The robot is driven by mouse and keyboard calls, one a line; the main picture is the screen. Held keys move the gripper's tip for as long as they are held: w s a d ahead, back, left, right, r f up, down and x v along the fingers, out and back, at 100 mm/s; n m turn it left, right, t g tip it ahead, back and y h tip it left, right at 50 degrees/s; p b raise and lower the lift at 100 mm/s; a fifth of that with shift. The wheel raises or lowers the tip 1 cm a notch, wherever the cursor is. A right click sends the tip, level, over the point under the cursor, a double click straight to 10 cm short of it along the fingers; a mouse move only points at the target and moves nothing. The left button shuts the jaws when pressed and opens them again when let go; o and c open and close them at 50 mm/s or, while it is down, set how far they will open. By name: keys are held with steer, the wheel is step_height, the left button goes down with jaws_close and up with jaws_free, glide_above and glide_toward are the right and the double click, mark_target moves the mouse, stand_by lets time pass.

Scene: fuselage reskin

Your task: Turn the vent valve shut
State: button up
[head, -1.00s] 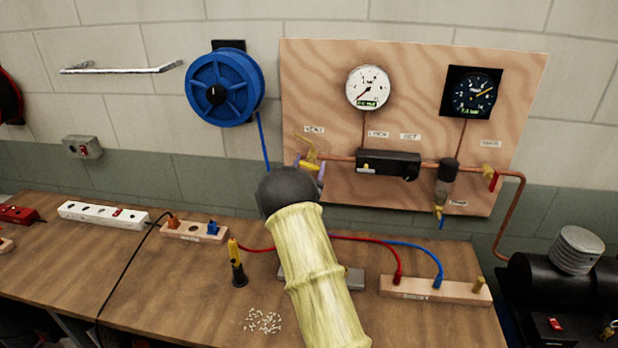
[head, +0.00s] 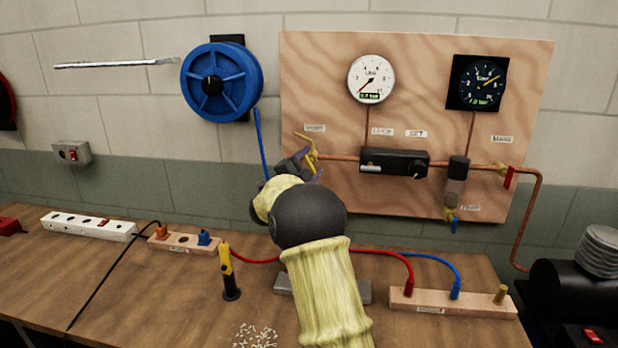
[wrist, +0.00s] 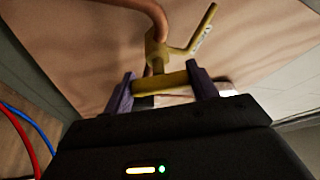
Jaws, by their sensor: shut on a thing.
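The vent valve (head: 312,156) is a yellow fitting at the left end of the copper pipe on the plywood board, under a small label. In the wrist view the valve body (wrist: 157,48) has a thin lever slanting up to the right. A thicker yellow bar (wrist: 165,82) of the valve lies across between my fingers. My gripper (wrist: 161,84) is shut on this bar, with one purple finger at each end. In the head view my gripper (head: 300,168) is at the valve, partly hidden by my wrist.
The plywood board (head: 340,195) also carries a white gauge (head: 371,79), a dark gauge (head: 482,82), a black regulator (head: 394,163) and a red-handled valve (head: 509,177). A blue reel (head: 221,82) hangs left. The bench (head: 130,285) below holds sockets, cables and a yellow-black tool (head: 228,272).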

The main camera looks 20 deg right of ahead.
steer(key=m+g+b, duration=0.1)
steer(key=m, duration=0.2)
steer(key=m+g+y+b, duration=0.1)
steer(key=m, duration=0.2)
steer(key=shift+f, duration=0.1)
stand_by(0.5)
steer(key=o, duration=1)
steer(key=shift+b, duration=0.3)
steer(key=b+v, duration=0.2)
steer(key=v, duration=1.5)
steer(key=shift+s+r, duration=0.25)
steer(key=shift+r, duration=0.05)
steer(key=shift+a+y, duration=0.15)
steer(key=shift+y, duration=0.15)
